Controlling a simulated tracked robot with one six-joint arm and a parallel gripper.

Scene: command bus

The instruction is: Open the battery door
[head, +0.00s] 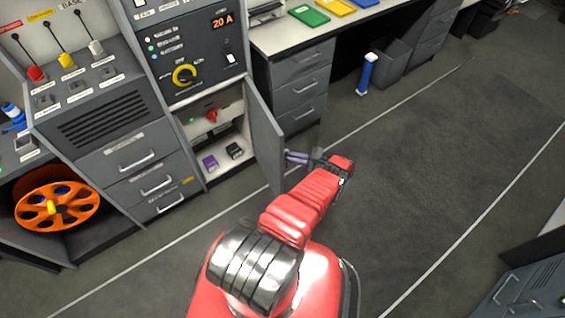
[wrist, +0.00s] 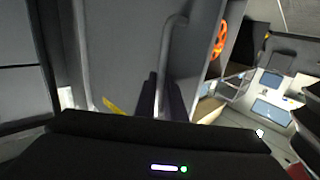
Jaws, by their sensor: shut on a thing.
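The grey battery door (head: 264,137) stands swung wide open from its cabinet, its outer face to the right. Behind it the lit compartment (head: 213,133) shows a red knob (head: 212,116), a purple block (head: 210,162) and a black block (head: 234,151). My gripper (head: 292,157) is at the door's outer face, low down. In the wrist view, its dark fingers (wrist: 162,98) are shut on the door handle (wrist: 166,60), a grey bar. The exact grip is partly hidden by the fingers.
Grey drawers (head: 302,90) stand close behind the open door. An orange reel (head: 57,206) sits at the left. The floor to the right is clear.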

